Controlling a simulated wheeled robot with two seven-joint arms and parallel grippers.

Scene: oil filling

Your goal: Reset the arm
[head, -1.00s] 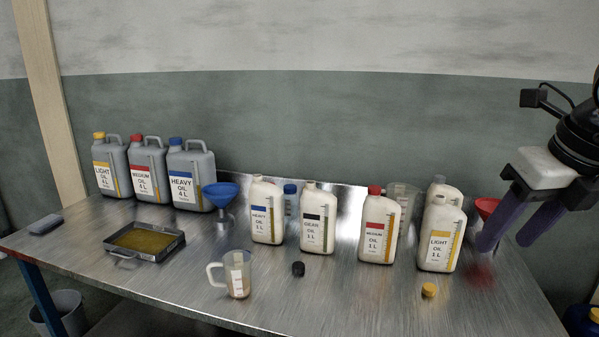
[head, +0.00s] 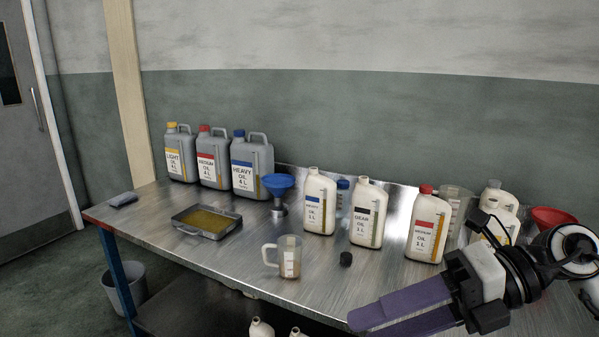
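My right gripper (head: 364,326) reaches in from the right with its two purple fingers pointing left. The fingers are apart with nothing seen between them, over the front edge of the table. My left gripper is not in view. The metal table (head: 215,262) carries white 1 L bottles: heavy oil (head: 319,205), gear oil (head: 367,217) and medium oil (head: 427,228). My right arm partly covers the light oil bottle (head: 501,221). A clear measuring jug (head: 289,258) stands near the front edge.
Grey 4 L light (head: 181,155), medium (head: 212,160) and heavy oil (head: 250,168) cans stand at the back left. A blue funnel (head: 279,185), a tray of oil (head: 208,221), a black cap (head: 346,259) and a red funnel (head: 553,217) are also on the table.

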